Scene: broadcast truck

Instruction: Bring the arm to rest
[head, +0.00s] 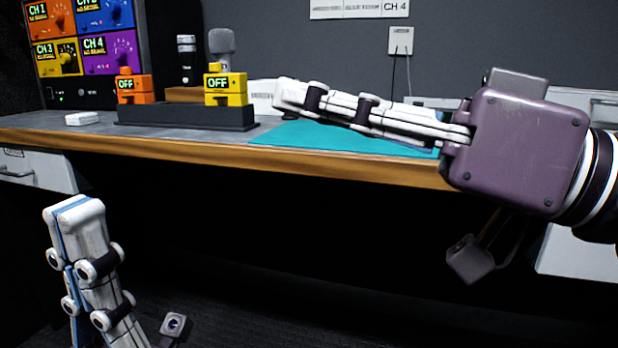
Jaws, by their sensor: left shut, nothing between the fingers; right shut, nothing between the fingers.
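My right gripper (284,95) reaches in from the right over the desk. It points left, its fingers shut with nothing between them. Its tip is just right of the yellow block marked OFF (226,88) and above the teal mat (300,138); I cannot tell whether it touches anything behind it. My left gripper (74,208) points up at the lower left, in front of the desk and below its top. It is shut and empty.
The desk (200,151) has a wooden front edge. A dark base (187,118) carries an orange block marked OFF (134,87) and the yellow one. A white box (82,118) lies at left. Microphones (222,44) and a channel monitor (86,36) stand behind. Dark space lies below the desk.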

